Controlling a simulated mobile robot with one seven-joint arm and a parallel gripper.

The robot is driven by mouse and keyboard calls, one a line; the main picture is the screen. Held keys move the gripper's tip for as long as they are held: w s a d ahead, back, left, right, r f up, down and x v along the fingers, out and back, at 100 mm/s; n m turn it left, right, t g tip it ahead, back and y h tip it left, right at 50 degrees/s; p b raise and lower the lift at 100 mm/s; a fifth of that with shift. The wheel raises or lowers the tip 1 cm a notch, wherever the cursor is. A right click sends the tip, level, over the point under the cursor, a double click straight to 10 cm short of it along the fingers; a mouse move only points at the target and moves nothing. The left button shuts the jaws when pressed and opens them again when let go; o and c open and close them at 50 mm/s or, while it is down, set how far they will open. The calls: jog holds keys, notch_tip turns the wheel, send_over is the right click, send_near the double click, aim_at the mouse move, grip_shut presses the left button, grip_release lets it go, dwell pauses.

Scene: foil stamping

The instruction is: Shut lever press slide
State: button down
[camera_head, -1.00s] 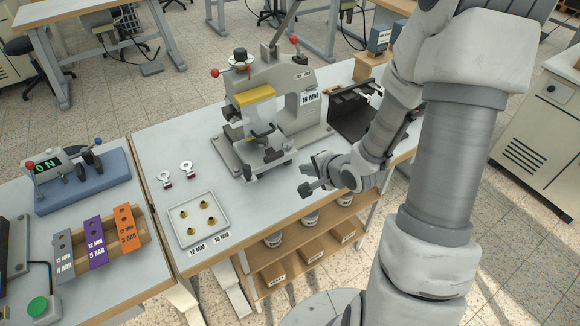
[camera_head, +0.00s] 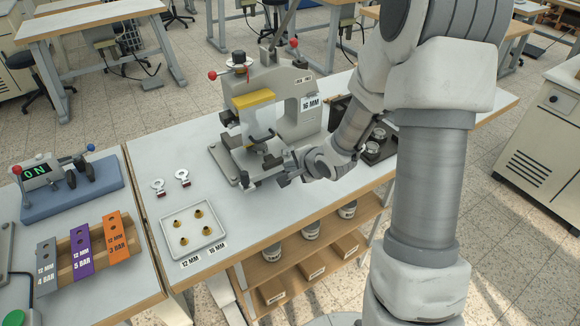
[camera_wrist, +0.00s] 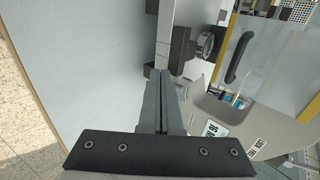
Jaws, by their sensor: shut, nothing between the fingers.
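The grey lever press (camera_head: 298,118) stands on the worktable with a "16 MM" label on its side. Its yellow-topped clear guard (camera_head: 254,112) is at the front. The low slide end (camera_head: 248,183) sticks out at the press's front edge. My gripper (camera_head: 281,181) is shut and empty, low beside the front of the press, just right of the slide end. In the wrist view the closed fingers (camera_wrist: 163,74) point at a dark block (camera_wrist: 180,50) with a round knob (camera_wrist: 205,45). I cannot tell whether the fingertips touch it. The guard's dark handle (camera_wrist: 240,57) is to the right.
A white tray (camera_head: 163,228) with several brass pieces and two small ring-ended parts (camera_head: 182,177) lie left of the press. A black rack (camera_head: 378,150) stands to the right, partly behind my arm. The table's front edge is close below my gripper.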

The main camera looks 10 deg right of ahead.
aim_at(271, 149)
jog(key=shift+w, duration=0.1)
jog(key=w, duration=0.2)
jog(key=w+a+p, duration=0.1)
jog(key=w, duration=0.2)
jog(key=w+a, duration=0.1)
jog(key=w, duration=0.1)
jog(key=shift+w+a+p, duration=0.25)
jog(key=shift+p, duration=0.1)
jog(key=shift+w+r, duration=0.1)
jog(key=shift+w, duration=0.05)
jog(key=shift+a, duration=0.1)
